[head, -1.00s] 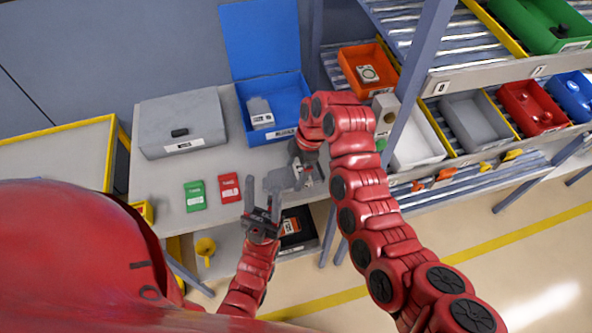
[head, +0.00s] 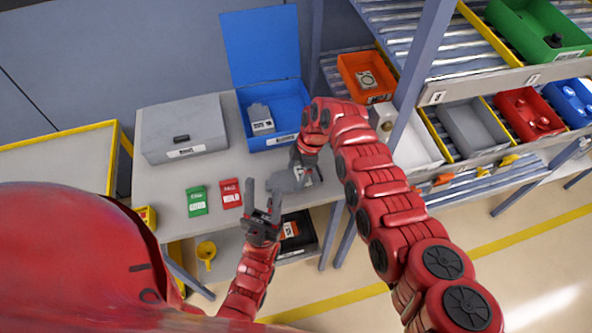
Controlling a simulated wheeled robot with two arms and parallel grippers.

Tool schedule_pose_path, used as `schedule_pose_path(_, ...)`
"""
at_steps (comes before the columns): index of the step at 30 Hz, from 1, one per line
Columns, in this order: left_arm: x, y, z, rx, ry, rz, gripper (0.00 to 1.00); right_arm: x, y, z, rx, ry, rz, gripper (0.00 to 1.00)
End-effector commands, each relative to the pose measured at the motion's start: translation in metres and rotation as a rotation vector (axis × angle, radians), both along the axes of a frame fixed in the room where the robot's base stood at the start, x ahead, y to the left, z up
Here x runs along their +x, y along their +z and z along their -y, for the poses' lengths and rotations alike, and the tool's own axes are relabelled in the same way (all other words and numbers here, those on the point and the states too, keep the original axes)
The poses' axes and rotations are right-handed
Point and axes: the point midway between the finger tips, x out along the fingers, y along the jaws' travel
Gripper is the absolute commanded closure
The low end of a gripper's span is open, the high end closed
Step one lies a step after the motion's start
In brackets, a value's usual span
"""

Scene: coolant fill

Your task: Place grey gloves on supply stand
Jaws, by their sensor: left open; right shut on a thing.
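My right gripper (head: 303,166) reaches down from the right and is shut on grey gloves (head: 284,182). The gloves hang over the front right part of the grey table (head: 168,182); I cannot tell whether they touch it. Part of them is hidden by the gripper. A white label shows beside the gripper. My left gripper (head: 263,197) is open and empty, close in front of the gloves near the table's front edge. Another grey glove-like item (head: 260,117) with a white label lies in the open blue box (head: 291,104). I cannot tell which surface is named the supply stand.
A closed grey case (head: 183,122) stands at the table's back left. A green packet (head: 197,201) and a red packet (head: 230,193) lie left of my grippers. A black bin (head: 303,240) sits below. A post and a rack with coloured bins (head: 475,125) stand at right.

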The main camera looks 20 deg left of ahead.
Motion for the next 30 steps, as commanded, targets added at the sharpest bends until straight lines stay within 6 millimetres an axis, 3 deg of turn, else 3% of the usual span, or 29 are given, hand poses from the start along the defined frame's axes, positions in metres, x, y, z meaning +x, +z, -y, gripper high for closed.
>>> schedule_pose_path(10, 0.000, -0.005, 0.000, 0.000, 0.000, 0.000, 0.50, 0.000, -0.004, 0.000, 0.001, 0.001, 0.001, 0.64)
schedule_pose_path(11, 0.000, -0.005, 0.000, 0.000, 0.000, 0.000, 0.50, 0.000, -0.003, 0.000, 0.001, 0.001, 0.001, 0.07)
schedule_pose_path(12, 0.000, -0.004, 0.000, 0.000, 0.000, 0.000, 0.50, 0.000, -0.002, 0.000, 0.001, 0.001, 0.001, 0.00)
schedule_pose_path(23, 0.000, -0.001, 0.000, 0.000, 0.000, 0.000, 0.50, 0.001, 0.002, 0.000, 0.001, 0.000, 0.002, 0.00)
schedule_pose_path(30, 0.000, -0.010, 0.000, 0.000, 0.000, 0.000, 0.50, 0.007, 0.029, 0.006, 0.005, -0.001, 0.008, 0.00)
